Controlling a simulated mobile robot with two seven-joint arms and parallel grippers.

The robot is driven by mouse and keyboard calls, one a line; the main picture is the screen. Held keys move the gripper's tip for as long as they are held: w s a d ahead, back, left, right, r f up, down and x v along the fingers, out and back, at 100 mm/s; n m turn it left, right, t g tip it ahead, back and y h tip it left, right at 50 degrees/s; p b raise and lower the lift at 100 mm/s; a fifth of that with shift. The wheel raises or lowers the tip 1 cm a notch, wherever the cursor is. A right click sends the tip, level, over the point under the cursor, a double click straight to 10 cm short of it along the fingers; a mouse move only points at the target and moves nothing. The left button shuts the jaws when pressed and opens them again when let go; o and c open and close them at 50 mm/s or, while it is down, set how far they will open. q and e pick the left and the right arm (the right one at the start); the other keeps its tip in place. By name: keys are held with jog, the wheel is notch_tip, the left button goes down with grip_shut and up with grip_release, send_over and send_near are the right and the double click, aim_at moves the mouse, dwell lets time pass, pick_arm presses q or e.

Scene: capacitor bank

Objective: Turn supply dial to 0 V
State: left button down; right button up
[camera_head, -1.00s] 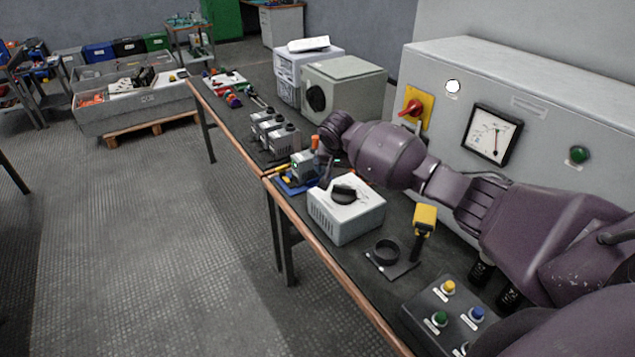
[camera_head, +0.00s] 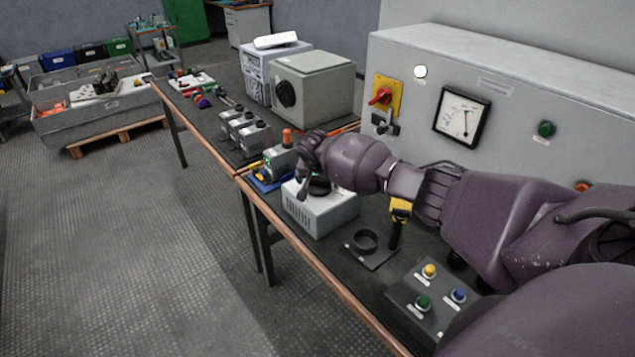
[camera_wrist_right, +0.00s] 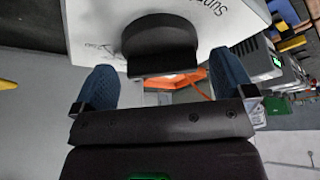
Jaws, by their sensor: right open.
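The supply box is a white box (camera_head: 330,213) with vents on its side, standing near the front edge of the bench. Its black dial (camera_head: 319,187) is on top, partly hidden by my right gripper. My right gripper (camera_head: 306,186) is over the box at the dial. In the right wrist view, the dial (camera_wrist_right: 160,45) sits between the two blue fingers of the gripper (camera_wrist_right: 166,78). The fingers are open, with a visible gap on each side of the dial. Part of the "Supply" label shows; the dial's setting cannot be read. My left gripper is not in view.
A small device with an orange top (camera_head: 279,160) stands close behind the box. A black ring on a plate (camera_head: 365,242), a yellow-headed tool (camera_head: 400,207) and a button box (camera_head: 437,292) are nearer. A grey cabinet with a gauge (camera_head: 462,117) stands along the right.

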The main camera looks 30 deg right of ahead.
jog(key=shift+w+f, duration=0.1)
jog(key=shift+f, duration=0.15)
jog(key=shift+c, duration=0.5)
jog(key=c, duration=0.7)
jog(key=shift+c, duration=0.4)
